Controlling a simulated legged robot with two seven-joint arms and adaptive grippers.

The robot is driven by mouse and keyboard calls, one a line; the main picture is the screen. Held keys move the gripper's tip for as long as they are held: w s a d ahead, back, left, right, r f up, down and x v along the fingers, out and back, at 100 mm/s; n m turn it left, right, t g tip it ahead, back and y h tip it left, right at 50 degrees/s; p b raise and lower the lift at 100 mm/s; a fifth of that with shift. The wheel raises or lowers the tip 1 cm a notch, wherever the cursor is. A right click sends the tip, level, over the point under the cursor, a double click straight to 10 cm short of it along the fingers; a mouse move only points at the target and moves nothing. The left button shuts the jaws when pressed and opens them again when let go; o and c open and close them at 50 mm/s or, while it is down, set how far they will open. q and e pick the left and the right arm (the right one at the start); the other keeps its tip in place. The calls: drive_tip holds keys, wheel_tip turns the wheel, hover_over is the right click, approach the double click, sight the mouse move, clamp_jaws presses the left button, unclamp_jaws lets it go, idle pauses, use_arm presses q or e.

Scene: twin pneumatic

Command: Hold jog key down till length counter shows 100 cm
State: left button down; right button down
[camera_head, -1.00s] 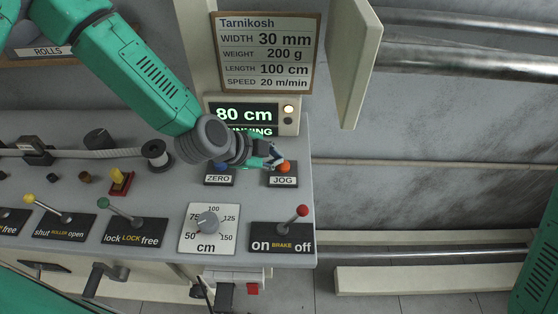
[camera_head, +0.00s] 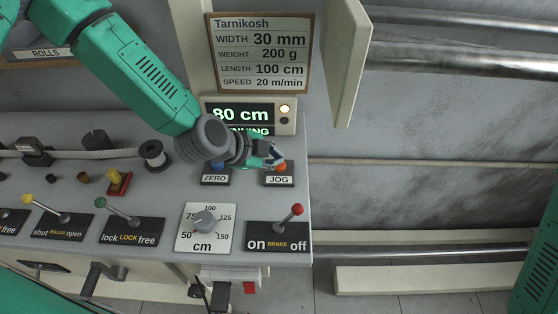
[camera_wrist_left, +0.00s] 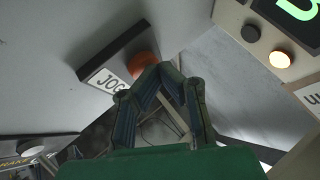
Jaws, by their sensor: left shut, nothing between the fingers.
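The orange jog key (camera_head: 281,168) sits on a black block labelled JOG, near the right end of the grey panel. It also shows in the left wrist view (camera_wrist_left: 143,65). My left gripper (camera_head: 277,162) is shut and empty, with its fingertips at the key. In the left wrist view the closed fingertips (camera_wrist_left: 162,68) overlap the key's edge; I cannot tell how far the key is pressed. The length counter (camera_head: 240,114) reads 80 cm, with a partly hidden line that seems to say RUNNING. The lamp (camera_head: 285,108) beside it is lit. My right gripper is out of view.
The blue ZERO key (camera_head: 217,166) is just left, partly under my left wrist. The order card (camera_head: 261,55) reads length 100 cm. A red-knobbed brake lever (camera_head: 296,210) and a cm dial (camera_head: 205,222) stand in front. An open cream door (camera_head: 345,60) is behind right.

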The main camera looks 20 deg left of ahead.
use_arm(q)
drive_tip(key=shift+d, duration=0.3)
drive_tip(key=shift+a+f, duration=0.1)
drive_tip(key=shift+a, duration=0.65)
drive_tip(key=shift+d, duration=0.6)
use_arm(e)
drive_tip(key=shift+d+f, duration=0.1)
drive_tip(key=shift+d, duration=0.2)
use_arm(q)
drive_tip(key=shift+a, duration=0.2)
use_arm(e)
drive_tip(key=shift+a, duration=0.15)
use_arm(q)
drive_tip(key=shift+r+p, duration=0.45)
drive_tip(key=shift+r, duration=0.1)
drive_tip(key=shift+d+r+p, duration=0.25)
drive_tip(key=shift+r+p, duration=0.05)
drive_tip(key=shift+r, duration=0.1)
drive_tip(key=shift+d, duration=0.15)
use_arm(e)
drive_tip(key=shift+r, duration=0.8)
